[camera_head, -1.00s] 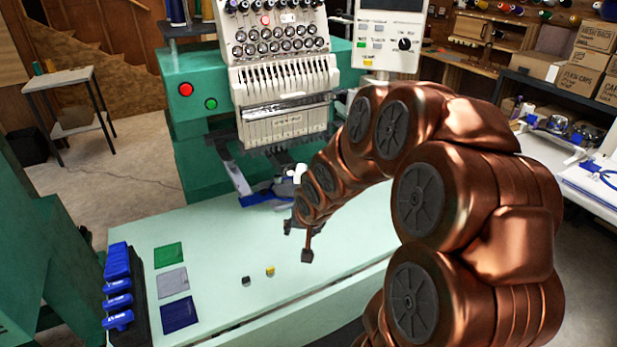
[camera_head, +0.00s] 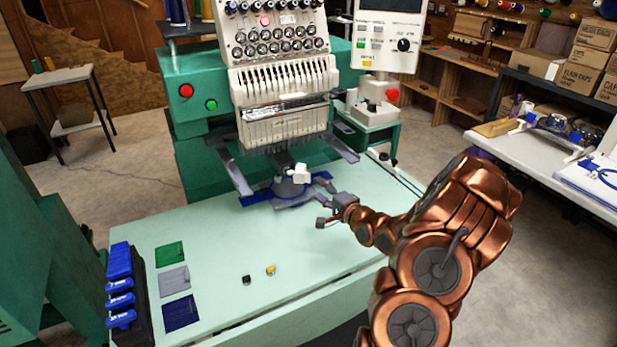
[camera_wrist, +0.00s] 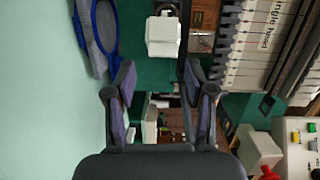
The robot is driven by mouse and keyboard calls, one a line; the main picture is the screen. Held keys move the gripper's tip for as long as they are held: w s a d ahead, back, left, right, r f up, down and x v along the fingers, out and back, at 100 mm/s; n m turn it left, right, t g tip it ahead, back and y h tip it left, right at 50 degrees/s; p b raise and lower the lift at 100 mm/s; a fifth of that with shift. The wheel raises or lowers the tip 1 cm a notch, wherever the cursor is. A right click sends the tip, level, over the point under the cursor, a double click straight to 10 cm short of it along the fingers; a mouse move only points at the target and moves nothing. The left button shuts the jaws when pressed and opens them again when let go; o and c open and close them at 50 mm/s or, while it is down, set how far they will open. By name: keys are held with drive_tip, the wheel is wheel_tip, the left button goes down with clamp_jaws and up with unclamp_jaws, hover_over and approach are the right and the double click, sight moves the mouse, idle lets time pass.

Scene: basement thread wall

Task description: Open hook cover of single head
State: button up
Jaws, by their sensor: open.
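The single head (camera_head: 285,105) of the embroidery machine stands at the back of the green table, and its lettered side (camera_wrist: 262,28) shows sideways in the wrist view. Below it a small white block-like part, which seems to be the hook cover (camera_head: 299,172), sits at the end of the lower arm. It also shows in the wrist view (camera_wrist: 162,36), ahead of my fingers; I cannot tell whether it is open or shut. My gripper (camera_head: 325,211) is open and empty, right of and in front of the white part, apart from it. Its spread fingers (camera_wrist: 158,85) frame that part.
A blue and grey hoop frame (camera_head: 290,192) surrounds the lower arm and lies close to my gripper. Cloth squares (camera_head: 172,281), two small bobbin-like pieces (camera_head: 258,275) and a blue-handled rack (camera_head: 120,290) are at the front left.

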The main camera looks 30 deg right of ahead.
sight(309, 178)
drive_tip(key=shift+m, duration=0.3)
drive_tip(key=shift+w+p, duration=1.05)
drive_tip(key=shift+w, duration=2.6)
drive_tip(key=shift+r, duration=0.1)
clamp_jaws()
